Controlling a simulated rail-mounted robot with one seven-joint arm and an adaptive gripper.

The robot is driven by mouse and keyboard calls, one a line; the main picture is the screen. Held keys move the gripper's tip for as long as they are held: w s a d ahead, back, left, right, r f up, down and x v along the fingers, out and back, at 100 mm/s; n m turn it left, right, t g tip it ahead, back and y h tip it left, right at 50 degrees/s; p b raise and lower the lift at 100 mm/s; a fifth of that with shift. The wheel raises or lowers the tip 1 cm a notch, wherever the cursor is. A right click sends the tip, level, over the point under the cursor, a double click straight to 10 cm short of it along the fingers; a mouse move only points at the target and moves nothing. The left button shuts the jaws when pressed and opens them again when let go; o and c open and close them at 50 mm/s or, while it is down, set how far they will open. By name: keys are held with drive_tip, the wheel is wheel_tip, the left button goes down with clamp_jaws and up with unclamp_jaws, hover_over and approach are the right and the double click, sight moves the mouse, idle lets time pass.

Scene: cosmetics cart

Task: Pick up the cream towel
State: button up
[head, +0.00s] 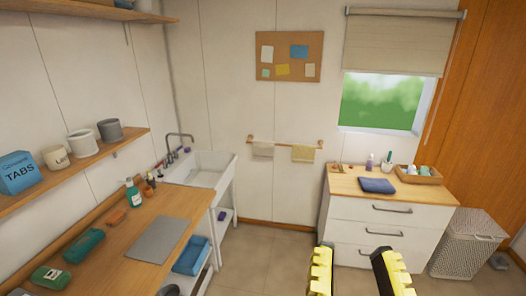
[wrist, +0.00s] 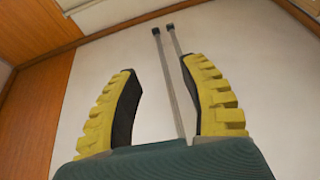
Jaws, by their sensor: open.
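Two small towels hang side by side on the wooden wall rail (head: 285,143) at the back in the head view. The right one is a yellowish cream towel (head: 303,154); the left one is a paler, greyish cream towel (head: 263,149). Which of them is the cream towel I cannot tell for sure. My gripper (head: 353,254) is at the bottom of the head view, well in front of the rail, with its yellow fingers apart and nothing between them. In the wrist view, my gripper (wrist: 160,66) is open and empty, and no towel shows.
A white drawer unit (head: 374,220) with a folded blue cloth (head: 377,186) stands right of the rail. A white sink (head: 202,169) and wooden counter (head: 85,258) line the left. A laundry basket (head: 467,243) is at right. The floor below the rail is clear.

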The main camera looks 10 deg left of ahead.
idle(0.4)
drive_tip(key=o, duration=0.7)
drive_tip(key=shift+w, duration=0.1)
